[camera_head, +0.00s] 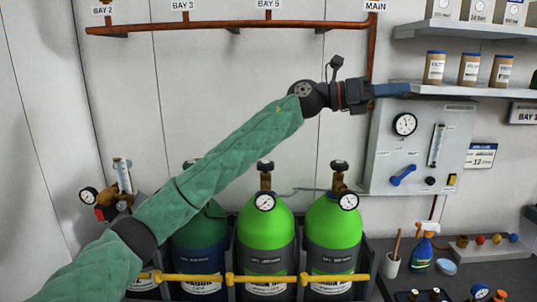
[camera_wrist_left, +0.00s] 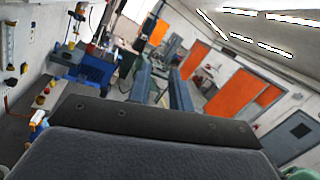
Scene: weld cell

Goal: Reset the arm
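My left arm, in a green quilted sleeve (camera_head: 220,165), comes in from the lower left and reaches up across the head view. My left gripper (camera_head: 405,90) is at its end, pointing right, in front of the wall panel's top edge and near the shelf. In the left wrist view the two blue-grey fingers (camera_wrist_left: 161,75) stand apart with a gap between them, and nothing shows between them. The gripper looks open and empty. My right gripper is in neither view.
A gauge panel (camera_head: 420,147) is on the wall below the gripper. A shelf (camera_head: 470,91) with several jars is to its right. Green gas cylinders (camera_head: 333,226) stand in a rack behind a yellow bar (camera_head: 262,279). A copper pipe (camera_head: 220,27) runs along the wall above.

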